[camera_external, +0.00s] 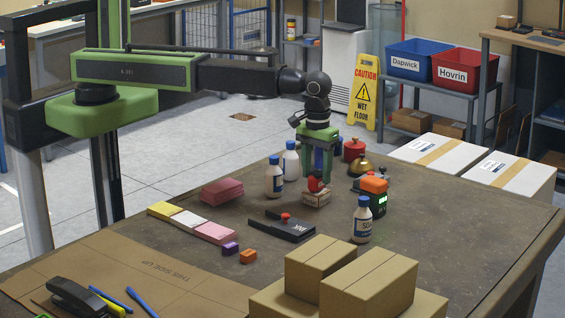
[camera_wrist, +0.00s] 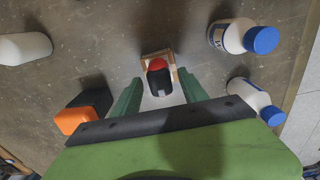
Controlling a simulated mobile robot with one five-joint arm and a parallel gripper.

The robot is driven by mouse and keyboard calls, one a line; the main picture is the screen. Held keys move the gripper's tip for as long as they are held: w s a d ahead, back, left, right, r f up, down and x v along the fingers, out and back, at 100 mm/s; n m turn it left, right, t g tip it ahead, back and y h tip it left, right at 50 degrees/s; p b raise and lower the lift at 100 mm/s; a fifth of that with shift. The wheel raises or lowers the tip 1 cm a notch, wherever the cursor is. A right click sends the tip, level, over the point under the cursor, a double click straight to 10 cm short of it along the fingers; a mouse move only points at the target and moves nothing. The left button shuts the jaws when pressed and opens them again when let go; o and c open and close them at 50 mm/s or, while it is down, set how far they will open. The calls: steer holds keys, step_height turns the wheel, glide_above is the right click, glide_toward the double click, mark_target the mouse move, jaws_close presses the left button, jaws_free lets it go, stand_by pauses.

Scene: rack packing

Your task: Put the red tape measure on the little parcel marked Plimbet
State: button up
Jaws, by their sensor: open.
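The red tape measure (camera_external: 315,184), red with a black part, rests on top of a little parcel (camera_external: 317,199) on the table. In the wrist view the tape measure (camera_wrist: 157,70) lies within the outline of the parcel (camera_wrist: 146,57), whose brown edges show around it. The marking on the parcel is too small to read. My gripper (camera_external: 318,176) points down right above the tape measure. In the wrist view its two green fingers (camera_wrist: 159,80) are apart, one on each side of the tape measure's near end, with gaps between; it is open and empty.
White bottles with blue caps stand close by, one (camera_external: 275,177) left of the parcel and one (camera_external: 362,220) to its right. An orange-topped dark device (camera_external: 373,193) and a brass bell (camera_external: 360,166) are at right. Cardboard boxes (camera_external: 368,290) fill the near edge.

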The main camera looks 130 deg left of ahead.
mark_target(317, 172)
step_height(317, 172, up, 10)
steer(key=p, duration=0.9)
steer(key=shift+r, duration=0.15)
steer(key=s+d+m, duration=0.8)
steer(key=d+m, duration=0.1)
steer(key=d, duration=0.2)
steer(key=s+d+m, duration=0.9)
steer(key=d, duration=0.2)
steer(key=shift+s+d, duration=0.2)
steer(key=shift+s, duration=0.1)
